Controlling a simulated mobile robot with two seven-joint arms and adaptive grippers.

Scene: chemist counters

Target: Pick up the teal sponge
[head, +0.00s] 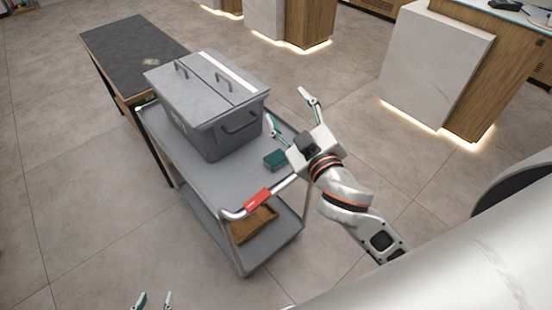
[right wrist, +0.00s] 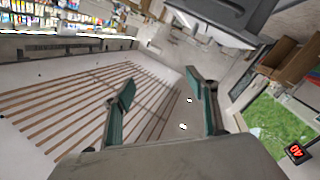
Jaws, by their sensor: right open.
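The teal sponge (head: 274,160) lies on the top shelf of the grey cart (head: 196,172), near its right edge and beside the grey lidded box. My right gripper (head: 287,105) is open and empty, above and beyond the sponge, with its fingers pointing away from it. In the right wrist view the right gripper (right wrist: 163,98) shows its fingers wide apart with nothing between them; the sponge is not seen there. Only the fingertips of my left gripper (head: 154,300) show at the bottom edge of the head view, apart and empty.
The grey lidded box (head: 205,95) fills much of the cart top. A red-gripped handle (head: 258,198) borders the cart's near side. A brown box (head: 252,226) sits on the lower shelf. A dark-topped table (head: 130,50) stands behind left. Floor right of the cart is clear.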

